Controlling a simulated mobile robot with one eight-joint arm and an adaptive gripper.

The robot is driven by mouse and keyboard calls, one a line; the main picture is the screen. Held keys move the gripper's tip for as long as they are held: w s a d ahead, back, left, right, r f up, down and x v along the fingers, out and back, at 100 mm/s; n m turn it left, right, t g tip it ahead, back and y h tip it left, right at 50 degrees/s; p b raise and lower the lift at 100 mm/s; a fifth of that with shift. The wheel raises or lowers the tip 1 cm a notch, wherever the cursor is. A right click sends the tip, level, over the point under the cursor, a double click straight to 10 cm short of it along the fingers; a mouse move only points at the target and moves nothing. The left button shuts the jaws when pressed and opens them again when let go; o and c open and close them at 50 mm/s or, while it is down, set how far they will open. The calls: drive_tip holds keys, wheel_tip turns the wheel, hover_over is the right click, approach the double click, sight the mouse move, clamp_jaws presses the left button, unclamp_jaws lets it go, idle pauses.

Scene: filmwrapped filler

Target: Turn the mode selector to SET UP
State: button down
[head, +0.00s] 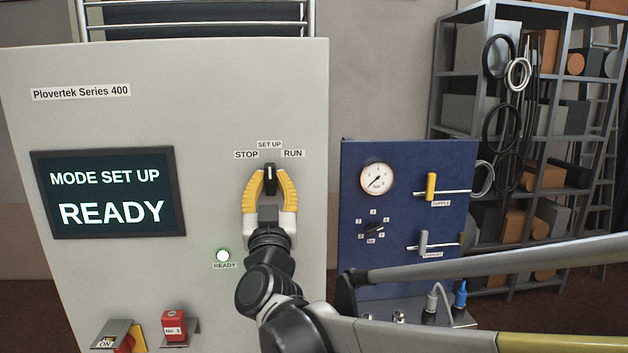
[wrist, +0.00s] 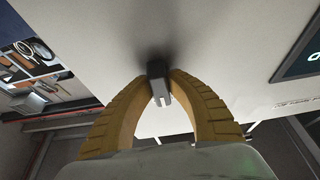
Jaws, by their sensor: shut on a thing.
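The mode selector (head: 270,179) is a black knob on the pale cabinet face, under the labels STOP, SET UP (head: 269,144) and RUN. In the head view it stands upright, toward SET UP. My gripper (head: 270,182) has yellow fingers, one on each side of the knob, and is shut on it. In the wrist view the knob (wrist: 159,84) shows between the two fingertips (wrist: 159,88). The display (head: 108,193) reads MODE SET UP, READY. The READY lamp (head: 223,256) glows whitish green.
An ON switch (head: 108,337) and a red No. 3 block (head: 174,325) sit low on the cabinet. A blue panel (head: 405,155) with a gauge (head: 377,179) and yellow handle (head: 431,187) stands to the right. A shelf rack (head: 456,133) is behind. My arm crosses the lower right.

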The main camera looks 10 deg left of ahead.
drive_tip(key=c, duration=1.3)
unclamp_jaws()
drive_tip(key=shift+s, duration=0.1)
drive_tip(key=v, duration=1.1)
drive_tip(key=shift+s+d, duration=0.2)
drive_tip(key=shift+s, duration=0.15)
drive_tip(key=shift+f, duration=0.15)
